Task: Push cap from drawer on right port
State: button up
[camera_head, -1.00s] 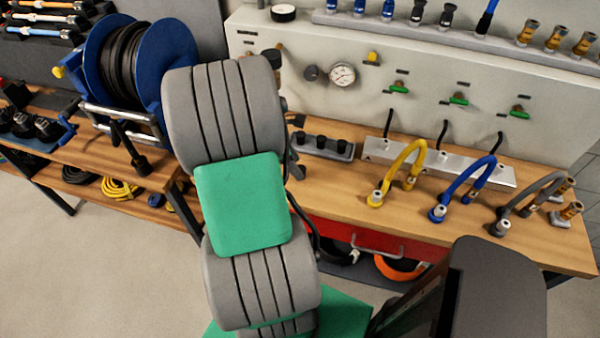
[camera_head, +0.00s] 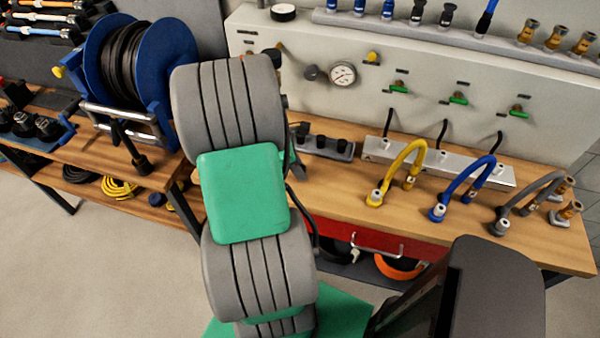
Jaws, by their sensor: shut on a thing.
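My gripper is hidden behind my own large grey and green arm links, so neither its fingers nor anything in them can be made out. Only a small dark edge shows beside the arm, and I cannot tell what part it is. The red drawer (camera_head: 400,249) under the bench has a metal handle and looks shut or nearly so; its left part is hidden by my arm. I cannot tell which fitting is the right port.
The wooden bench (camera_head: 345,195) carries a dark tray (camera_head: 330,152) with black round pieces, and yellow (camera_head: 405,165), blue (camera_head: 465,185) and grey (camera_head: 530,195) hoses. A blue hose reel (camera_head: 100,75) stands at left. The bench between tray and hoses is partly clear.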

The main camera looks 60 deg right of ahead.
grip_shut()
jog(key=shift+r, duration=0.6)
jog(key=w+a+r, duration=0.2)
jog(key=a+r, duration=0.9)
jog(key=a, duration=0.3)
jog(key=shift+w+r, duration=0.15)
jog(key=shift+r, duration=0.25)
